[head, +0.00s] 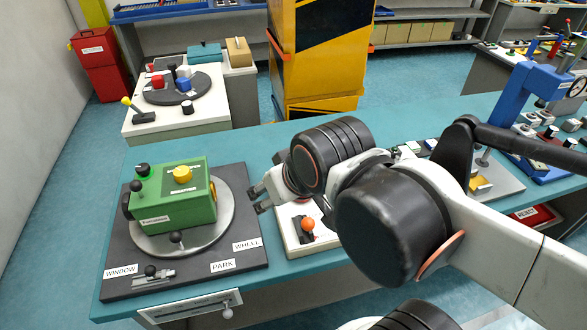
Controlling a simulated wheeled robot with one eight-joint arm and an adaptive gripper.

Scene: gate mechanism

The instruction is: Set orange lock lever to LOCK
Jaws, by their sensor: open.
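An orange ball knob (307,224), which looks like the top of the orange lock lever, stands on a pale panel (291,239) on the teal bench. My arm hides the panel's right part, and no LOCK label is readable. My gripper (260,198) is open and empty, to the left of and a little behind the orange knob, apart from it. Its fingers point left, towards the edge of the dark board with the green box.
The green box (175,205) sits on a round metal plate on a dark board (115,262) marked WINDOW, PARK and WHEEL. Black knobs stand at its front. A blue fixture (512,105) is at the right. Bare bench (250,143) shows behind the board.

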